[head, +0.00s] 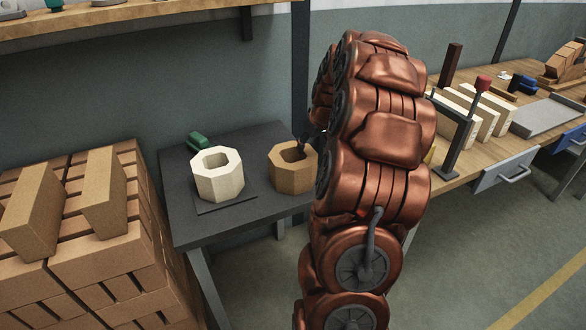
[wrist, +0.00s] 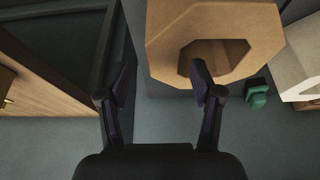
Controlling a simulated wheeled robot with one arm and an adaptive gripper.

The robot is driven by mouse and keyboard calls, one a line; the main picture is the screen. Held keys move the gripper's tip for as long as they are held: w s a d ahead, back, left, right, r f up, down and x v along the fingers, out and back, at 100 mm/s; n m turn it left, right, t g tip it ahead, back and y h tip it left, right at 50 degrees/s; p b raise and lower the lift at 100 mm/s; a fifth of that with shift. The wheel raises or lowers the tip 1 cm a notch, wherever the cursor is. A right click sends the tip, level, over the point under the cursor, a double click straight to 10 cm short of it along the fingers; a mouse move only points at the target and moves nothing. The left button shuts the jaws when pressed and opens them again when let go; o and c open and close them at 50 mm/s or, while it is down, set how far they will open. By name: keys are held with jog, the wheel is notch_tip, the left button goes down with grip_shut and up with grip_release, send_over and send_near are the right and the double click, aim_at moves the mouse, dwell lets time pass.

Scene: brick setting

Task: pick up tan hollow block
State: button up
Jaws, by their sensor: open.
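The tan hollow block (head: 291,174) is octagonal with a dark opening in its top. It stands on the dark table (head: 182,228), beside a cream hollow block. In the wrist view the tan block (wrist: 246,30) fills the upper right, its opening partly behind my right finger. My gripper (wrist: 159,80) is open and nothing is between its fingers. The right finger overlaps the block in the picture; I cannot tell whether it touches. In the head view the gripper is mostly hidden behind my arm, with a dark part showing at the block's right edge.
The cream hollow block (head: 218,175) sits left of the tan one on a dark plate. A green object (head: 198,141) lies behind it. Stacked bricks (head: 85,250) stand left of the table. A wooden workbench (head: 455,182) with pale slabs is on the right.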

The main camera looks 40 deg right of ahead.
aim_at(309, 150)
jog(key=shift+a+p+x, duration=0.2)
jog(key=shift+p+x, duration=0.25)
jog(key=shift+x, duration=2.6)
grip_shut()
